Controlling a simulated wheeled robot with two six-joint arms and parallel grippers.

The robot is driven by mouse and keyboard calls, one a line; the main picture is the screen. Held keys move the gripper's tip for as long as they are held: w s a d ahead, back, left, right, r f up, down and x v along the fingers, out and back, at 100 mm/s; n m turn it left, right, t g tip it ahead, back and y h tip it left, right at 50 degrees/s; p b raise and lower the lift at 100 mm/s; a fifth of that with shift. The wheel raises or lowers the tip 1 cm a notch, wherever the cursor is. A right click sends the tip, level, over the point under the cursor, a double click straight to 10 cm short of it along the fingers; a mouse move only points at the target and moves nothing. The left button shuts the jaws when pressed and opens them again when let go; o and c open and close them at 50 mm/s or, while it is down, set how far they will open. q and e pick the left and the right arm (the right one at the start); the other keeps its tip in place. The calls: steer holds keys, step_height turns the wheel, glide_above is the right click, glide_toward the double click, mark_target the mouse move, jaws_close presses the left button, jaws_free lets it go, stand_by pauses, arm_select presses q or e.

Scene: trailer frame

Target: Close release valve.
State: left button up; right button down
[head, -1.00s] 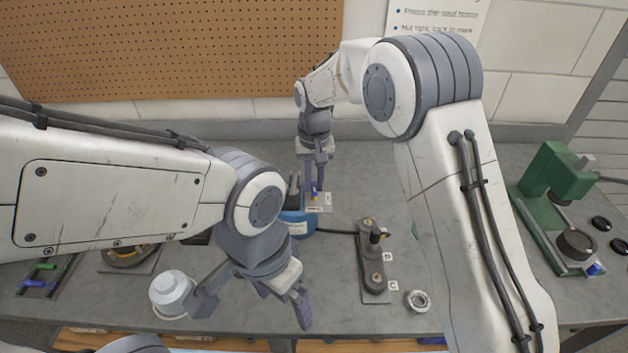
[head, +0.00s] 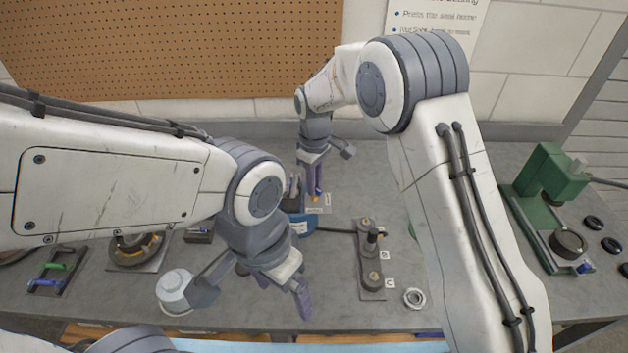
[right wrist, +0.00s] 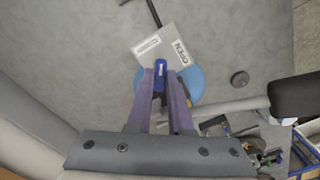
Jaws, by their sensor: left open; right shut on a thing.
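The release valve's small blue lever (right wrist: 160,68) is between the purple fingers of my right gripper (right wrist: 160,88) in the right wrist view. The gripper is shut on it. A pale plate (right wrist: 165,42) beside it carries an "OPEN" label (right wrist: 181,53); a second label there is unreadable. A round blue body (right wrist: 194,82) lies under the plate, partly hidden. In the head view my right gripper (head: 315,184) points down at the plate (head: 318,204), above the blue body (head: 303,227). My left gripper (head: 254,290) is open and empty, over the front of the bench.
A dark fixture with posts (head: 371,262) stands right of the valve, with a metal ring (head: 413,298) near it. A white round jar (head: 174,290) is close to my left gripper. A green press (head: 548,190) stands at the right.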

steer(key=n, duration=0.3)
steer(key=shift+w+r+n+p, duration=0.1)
steer(key=shift+n+p, duration=0.2)
steer(key=shift+p, duration=0.05)
steer(key=shift+a+n, duration=0.1)
steer(key=shift+n, duration=1.6)
steer(key=c, duration=0.8)
jaws_free()
step_height(320, 180, up, 10)
steer(key=shift+r+b, duration=0.2)
steer(key=shift+b, duration=0.5)
